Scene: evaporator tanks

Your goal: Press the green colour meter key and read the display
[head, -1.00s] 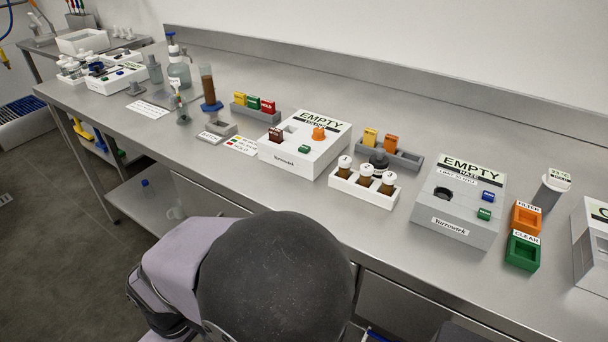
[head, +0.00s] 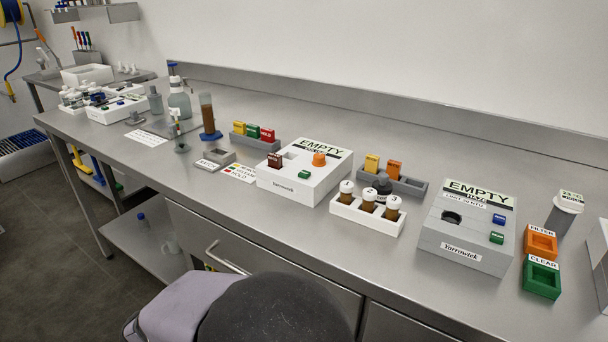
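The white meter (head: 315,190) in the middle of the bench carries a display (head: 322,145) reading EMPTY; the small line under it is hard to read and seems to say colour. Its green key (head: 304,174) is on the top face, below an orange knob (head: 319,159). A dark brown block (head: 275,160) sits at its left, beside a square opening. Nothing touches the green key. My gripper is out of view; only a dark rounded part of my arm shows at the bottom.
A grey meter (head: 465,250) at right reads EMPTY, HAZE, with blue and green keys. A white rack (head: 366,217) of capped brown bottles stands between the meters. Orange (head: 540,242) and green (head: 541,279) bins lie right. The bench front edge is clear before the white meter.

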